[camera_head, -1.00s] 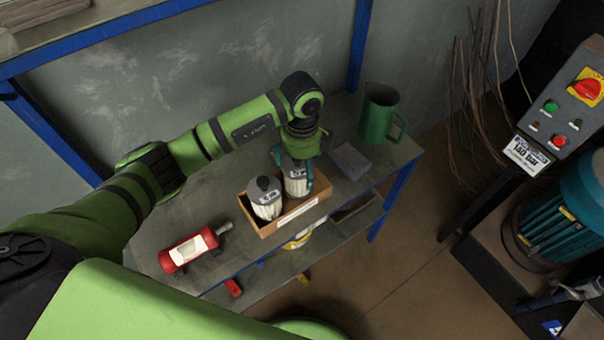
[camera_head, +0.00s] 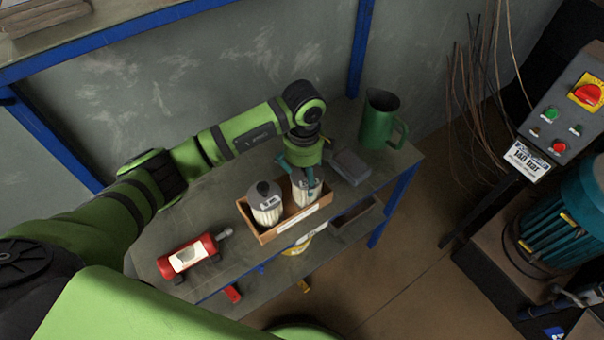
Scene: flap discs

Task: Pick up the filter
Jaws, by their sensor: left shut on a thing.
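Two filters with dark tops and white pleated sides show at a cardboard box (camera_head: 264,237) on the workbench. The left filter (camera_head: 266,206) stands upright in the box. My left gripper (camera_head: 305,176) points down over the right end of the box and is shut on the right filter (camera_head: 309,193). The fingers cover part of that filter's upper side. I cannot tell whether its base rests in the box or is slightly raised. My right gripper is not in view.
A red cylinder (camera_head: 187,254) lies on the workbench left of the box. A grey block (camera_head: 350,166) and a green jug (camera_head: 380,122) stand to the right. A lower shelf holds an open bin (camera_head: 352,221). A control panel stands at the far right.

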